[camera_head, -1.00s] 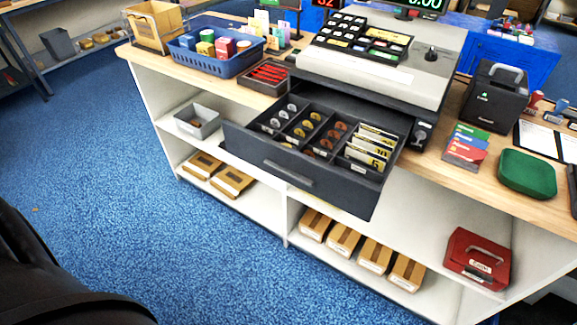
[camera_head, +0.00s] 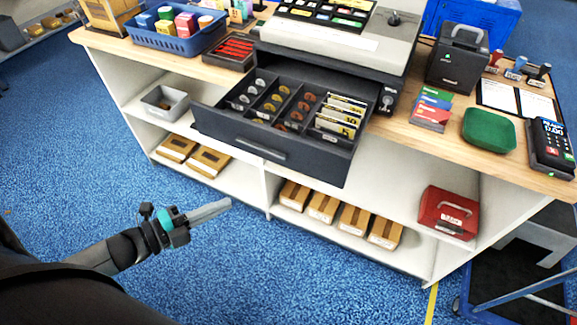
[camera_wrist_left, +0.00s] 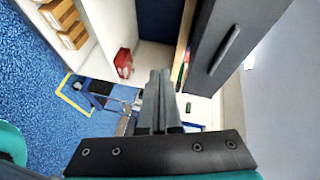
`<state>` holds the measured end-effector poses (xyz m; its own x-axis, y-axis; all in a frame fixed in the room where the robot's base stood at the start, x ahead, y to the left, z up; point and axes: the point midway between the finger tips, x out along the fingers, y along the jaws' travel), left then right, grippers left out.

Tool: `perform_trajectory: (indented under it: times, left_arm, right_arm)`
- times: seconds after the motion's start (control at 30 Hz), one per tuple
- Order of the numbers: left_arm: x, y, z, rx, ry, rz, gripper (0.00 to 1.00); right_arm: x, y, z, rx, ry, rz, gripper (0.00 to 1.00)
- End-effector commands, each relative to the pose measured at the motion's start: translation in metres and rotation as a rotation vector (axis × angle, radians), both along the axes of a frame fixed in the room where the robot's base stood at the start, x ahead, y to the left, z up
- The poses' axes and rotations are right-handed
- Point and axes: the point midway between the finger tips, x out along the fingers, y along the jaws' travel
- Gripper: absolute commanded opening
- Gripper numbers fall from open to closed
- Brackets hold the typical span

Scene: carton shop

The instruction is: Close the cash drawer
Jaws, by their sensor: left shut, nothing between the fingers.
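The cash drawer (camera_head: 209,122) is dark grey and stands pulled out from under the register (camera_head: 350,48) on the counter. It holds coins in compartments and upright banknotes at its right side. Its front has a bar handle (camera_head: 262,150). My left gripper (camera_head: 228,204) is shut and empty, in front of and below the drawer front, apart from it. In the left wrist view the gripper (camera_wrist_left: 162,78) points up the picture, and the drawer front with its handle (camera_wrist_left: 225,50) shows at the upper right. My right gripper is not in view.
Shelves below hold cartons (camera_head: 322,207) and a red cash box (camera_head: 449,211). Blue floor before the counter is clear.

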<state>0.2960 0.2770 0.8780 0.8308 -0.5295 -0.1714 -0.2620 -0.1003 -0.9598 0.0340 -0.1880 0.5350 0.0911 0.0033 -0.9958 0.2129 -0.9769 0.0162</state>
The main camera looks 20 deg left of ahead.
Motion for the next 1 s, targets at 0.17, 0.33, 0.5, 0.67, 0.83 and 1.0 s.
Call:
perform_trajectory:
  times: [0.17, 0.33, 0.5, 0.67, 0.83, 1.0]
  left_arm:
    - [-0.012, -0.039, 0.069, 0.053, -0.220, -0.254, 0.00]
    - [-0.016, -0.053, 0.085, 0.061, -0.283, -0.319, 0.00]
    - [-0.003, -0.067, 0.086, 0.057, -0.288, -0.319, 0.00]
    - [0.016, -0.088, 0.086, 0.058, -0.287, -0.316, 0.00]
    - [0.034, -0.109, 0.086, 0.057, -0.286, -0.316, 0.00]
    - [0.052, -0.128, 0.086, 0.059, -0.285, -0.316, 0.00]
  right_arm:
    - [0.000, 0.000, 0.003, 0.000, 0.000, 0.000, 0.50]
    - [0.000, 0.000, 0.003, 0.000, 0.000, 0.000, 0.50]
    - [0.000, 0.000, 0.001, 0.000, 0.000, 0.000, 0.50]
    - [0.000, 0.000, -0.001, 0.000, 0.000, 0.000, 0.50]
    - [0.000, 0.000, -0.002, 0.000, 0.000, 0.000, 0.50]
    - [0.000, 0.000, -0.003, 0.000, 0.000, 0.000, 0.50]
